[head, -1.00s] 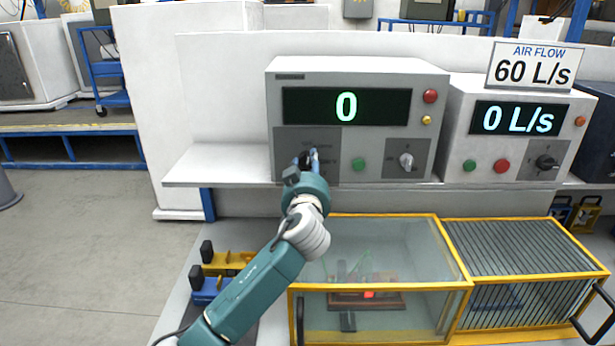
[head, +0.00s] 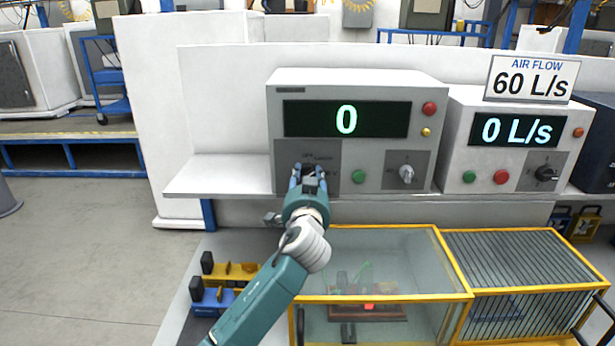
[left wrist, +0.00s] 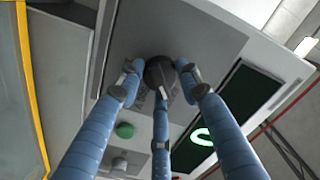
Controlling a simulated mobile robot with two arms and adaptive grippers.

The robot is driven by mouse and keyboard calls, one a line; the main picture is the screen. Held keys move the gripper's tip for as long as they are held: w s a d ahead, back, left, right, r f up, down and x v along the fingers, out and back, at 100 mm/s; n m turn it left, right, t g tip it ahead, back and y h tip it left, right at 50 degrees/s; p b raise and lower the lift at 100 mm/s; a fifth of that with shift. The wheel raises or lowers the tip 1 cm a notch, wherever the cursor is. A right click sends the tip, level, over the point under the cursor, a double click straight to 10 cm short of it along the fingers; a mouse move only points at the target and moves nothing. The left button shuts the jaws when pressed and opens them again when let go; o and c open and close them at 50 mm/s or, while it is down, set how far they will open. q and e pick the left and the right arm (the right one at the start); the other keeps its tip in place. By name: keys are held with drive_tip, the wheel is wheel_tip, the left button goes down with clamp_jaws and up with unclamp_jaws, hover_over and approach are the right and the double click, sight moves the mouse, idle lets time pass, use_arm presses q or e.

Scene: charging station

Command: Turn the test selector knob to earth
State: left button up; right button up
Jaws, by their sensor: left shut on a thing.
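The test selector knob (left wrist: 160,72) is a dark round knob on the dark panel at the lower left of the grey tester (head: 358,82). In the left wrist view the blue fingers of my left gripper (left wrist: 162,88) close around it from several sides. In the head view my left gripper (head: 308,176) covers most of the knob, and the panel's printed labels are too small to read. The tester's display (head: 346,119) reads 0. My right gripper does not show.
A green button (head: 358,176) and a silver knob (head: 406,173) sit right of my gripper. The air flow unit (head: 516,133) reads 0 L/s under a 60 L/s sign (head: 531,79). A yellow-framed clear case (head: 384,262) stands below the shelf (head: 222,176).

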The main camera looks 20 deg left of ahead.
use_arm(q)
drive_tip(key=shift+r, duration=0.15)
drive_tip(key=o, duration=1.1)
drive_tip(key=shift+o, duration=0.2)
drive_tip(key=v, duration=1.2)
